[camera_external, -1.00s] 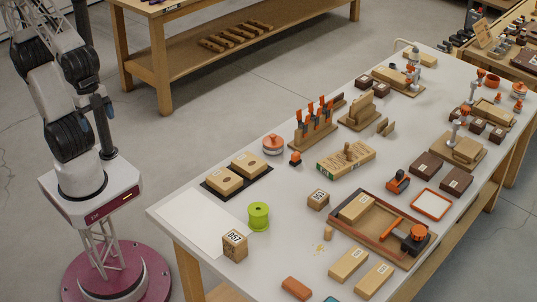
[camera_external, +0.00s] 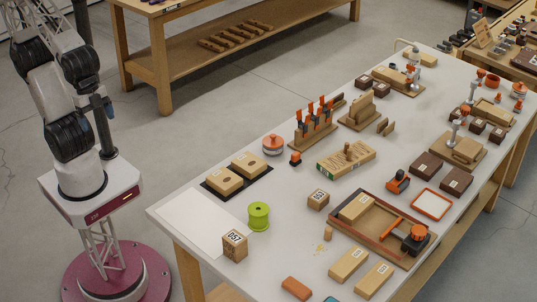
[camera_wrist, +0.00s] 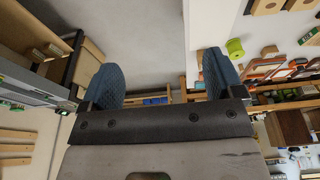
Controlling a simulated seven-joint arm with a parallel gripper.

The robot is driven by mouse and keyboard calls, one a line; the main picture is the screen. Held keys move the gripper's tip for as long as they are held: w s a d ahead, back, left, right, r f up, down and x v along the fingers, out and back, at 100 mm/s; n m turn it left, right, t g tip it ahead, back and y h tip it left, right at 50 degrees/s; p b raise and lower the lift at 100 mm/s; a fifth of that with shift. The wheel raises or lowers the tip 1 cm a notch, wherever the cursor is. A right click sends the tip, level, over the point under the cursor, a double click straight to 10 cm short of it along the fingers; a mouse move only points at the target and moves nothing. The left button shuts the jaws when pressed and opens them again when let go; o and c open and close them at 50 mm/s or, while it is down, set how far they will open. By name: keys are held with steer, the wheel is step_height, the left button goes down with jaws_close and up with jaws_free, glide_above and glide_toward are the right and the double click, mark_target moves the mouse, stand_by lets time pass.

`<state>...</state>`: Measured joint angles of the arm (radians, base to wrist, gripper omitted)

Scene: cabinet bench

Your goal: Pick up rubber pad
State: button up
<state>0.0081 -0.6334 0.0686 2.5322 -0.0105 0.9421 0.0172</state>
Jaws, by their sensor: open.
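My gripper (camera_wrist: 162,70) shows in the wrist view with two blue ribbed fingers spread wide apart and nothing between them. It is far from the bench tabletop and touches nothing there. No object is clearly recognisable as the rubber pad. A reddish-brown flat block (camera_external: 296,287) lies near the front edge of the table in the external view. A small teal piece (camera_external: 331,299) is cut off by the bottom edge of that view. I cannot tell whether either of these is the pad.
The white table (camera_external: 290,238) is crowded. A green spool (camera_external: 259,216), a numbered wooden cube (camera_external: 235,246) and a wooden tray (camera_external: 383,246) with parts stand near the front. A white sheet (camera_external: 196,220) is clear at the left. Open floor separates my base from the table.

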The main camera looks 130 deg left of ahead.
steer(key=c, duration=0.6)
steer(key=shift+a, duration=0.1)
steer(key=m+g+y, duration=0.4)
steer(key=m+y, duration=0.8)
glide_above(292, 155)
steer(key=s+d, duration=0.3)
steer(key=d, duration=1.3)
step_height(292, 155, down, 17)
steer(key=w+a+f+m, duration=0.1)
steer(key=a+f+m, duration=0.1)
steer(key=a+f, duration=0.2)
steer(key=w+a+f+m+t+y, duration=0.1)
steer(key=a+f, duration=0.2)
steer(key=f, duration=0.1)
steer(key=w+a+f+m, duration=0.1)
steer(key=a+f+m, duration=0.1)
steer(key=a+f, duration=0.2)
steer(key=shift+a+m+y, duration=0.3)
steer(key=shift+w+a+f, duration=0.1)
steer(key=shift+a+f, duration=0.1)
steer(key=shift+f, duration=0.1)
